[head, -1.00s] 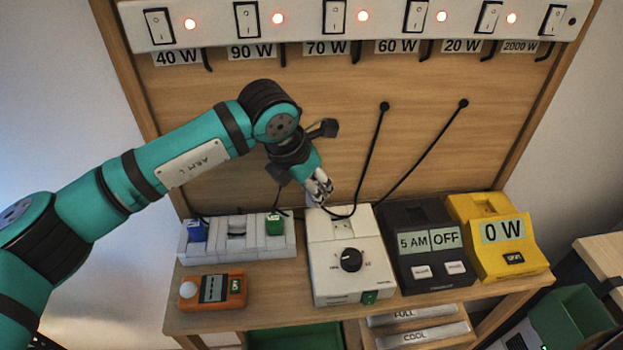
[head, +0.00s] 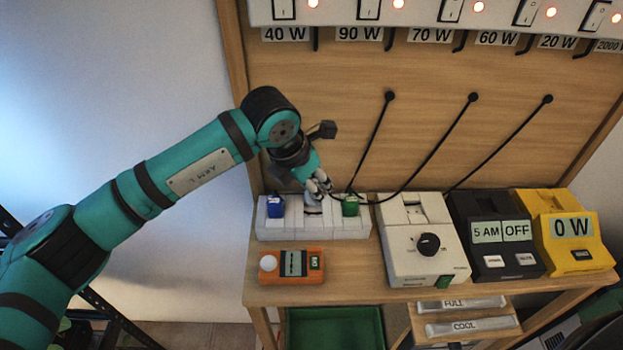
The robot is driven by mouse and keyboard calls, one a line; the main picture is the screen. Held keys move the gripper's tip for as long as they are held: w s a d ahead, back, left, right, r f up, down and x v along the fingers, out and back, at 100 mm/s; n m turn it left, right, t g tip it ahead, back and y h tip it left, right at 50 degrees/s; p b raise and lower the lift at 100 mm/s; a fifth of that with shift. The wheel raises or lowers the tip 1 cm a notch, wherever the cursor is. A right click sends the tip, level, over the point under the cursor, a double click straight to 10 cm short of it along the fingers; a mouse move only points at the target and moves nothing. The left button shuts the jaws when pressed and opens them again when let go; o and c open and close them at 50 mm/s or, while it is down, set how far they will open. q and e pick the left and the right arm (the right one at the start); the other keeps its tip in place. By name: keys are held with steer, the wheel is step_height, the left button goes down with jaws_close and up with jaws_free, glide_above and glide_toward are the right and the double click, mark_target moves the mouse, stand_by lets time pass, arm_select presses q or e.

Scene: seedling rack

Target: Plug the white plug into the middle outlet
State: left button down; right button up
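The white power strip (head: 262,228) lies along the back left of the wooden bench. A blue plug (head: 275,207) sits in its left outlet and a green plug (head: 350,206) in its right outlet. My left gripper (head: 318,188) is right over the middle outlet, its fingers shut on the white plug (head: 313,200). The plug shows as a small pale piece below the fingertips, with a black cable running off to the right. The gripper and plug partly hide the middle outlet, so I cannot tell whether the plug touches it or is in it. My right gripper is out of view.
An orange meter (head: 292,267) lies in front of the strip. A white dial box (head: 405,255), a black timer (head: 490,240) and a yellow meter (head: 572,235) stand to the right. Black cables hang from the wooden back panel (head: 340,110) close behind the green plug.

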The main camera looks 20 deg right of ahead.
mark_target(308, 196)
arm_select(q)
steer(key=shift+a+f, duration=0.1)
steer(key=shift+f, duration=0.7)
steer(key=shift+f+b, duration=0.55)
steer(key=shift+f, duration=0.2)
steer(key=shift+f+b, duration=0.75)
steer(key=shift+b, duration=0.1)
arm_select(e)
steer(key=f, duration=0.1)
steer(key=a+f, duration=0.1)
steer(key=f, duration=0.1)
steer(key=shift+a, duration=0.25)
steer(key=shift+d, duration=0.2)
arm_select(q)
steer(key=c, duration=0.9)
jaws_free()
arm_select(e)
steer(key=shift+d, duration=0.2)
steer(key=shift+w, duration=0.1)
arm_select(q)
steer(key=v, duration=1.2)
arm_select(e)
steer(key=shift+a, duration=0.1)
